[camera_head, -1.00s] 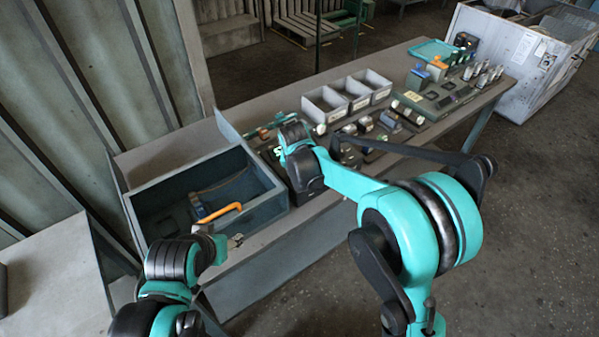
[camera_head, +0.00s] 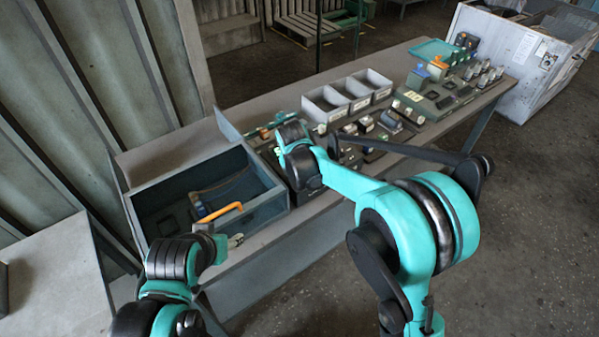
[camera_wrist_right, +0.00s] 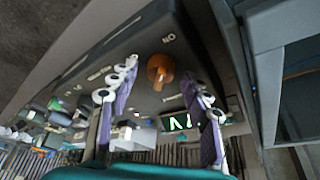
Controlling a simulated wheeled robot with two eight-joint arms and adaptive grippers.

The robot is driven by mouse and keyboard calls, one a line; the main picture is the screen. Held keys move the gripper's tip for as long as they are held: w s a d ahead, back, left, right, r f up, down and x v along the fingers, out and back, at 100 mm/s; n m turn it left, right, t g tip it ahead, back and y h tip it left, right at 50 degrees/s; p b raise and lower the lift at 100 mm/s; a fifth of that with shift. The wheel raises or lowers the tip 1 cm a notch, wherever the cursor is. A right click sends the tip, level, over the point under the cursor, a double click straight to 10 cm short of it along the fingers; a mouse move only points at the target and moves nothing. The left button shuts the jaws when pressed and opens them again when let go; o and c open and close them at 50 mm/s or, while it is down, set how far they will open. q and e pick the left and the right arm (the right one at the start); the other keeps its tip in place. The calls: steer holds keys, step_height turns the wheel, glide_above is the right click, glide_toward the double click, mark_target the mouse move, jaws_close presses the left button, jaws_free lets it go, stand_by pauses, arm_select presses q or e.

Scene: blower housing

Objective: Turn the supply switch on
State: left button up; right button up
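The supply switch shows in the right wrist view as an orange-brown knob (camera_wrist_right: 160,71) on a dark panel (camera_wrist_right: 140,45), with a white "ON" mark, seen upside down, beyond it. My right gripper (camera_wrist_right: 159,76) is open, with one finger on each side of the knob in the picture; whether they touch it I cannot tell. A lit green display (camera_wrist_right: 176,123) shows between the fingers. In the head view my right wrist hides the knob and most of the gripper. My left gripper (camera_head: 234,241) is only partly seen by the bin's front edge; its fingers are unclear.
A grey open bin (camera_head: 265,208) with an orange handle (camera_head: 220,212) stands left of my right wrist. White trays (camera_head: 325,103) and several small parts lie farther along the bench. A green fixture board (camera_head: 420,105) is near the far end.

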steer(key=v, duration=1.2)
steer(key=s+d+n+t+b, duration=0.1)
steer(key=s+d+b, duration=0.1)
steer(key=s+d, duration=1.05)
steer(key=s+d+f+t, duration=0.1)
steer(key=s+d+f, duration=0.2)
steer(key=s, duration=0.2)
steer(key=s+d+f+n+b, duration=0.1)
steer(key=s+d+f, duration=0.2)
steer(key=s, duration=0.2)
steer(key=shift+s+t+y, duration=0.3)
steer(key=shift+t+y, duration=0.1)
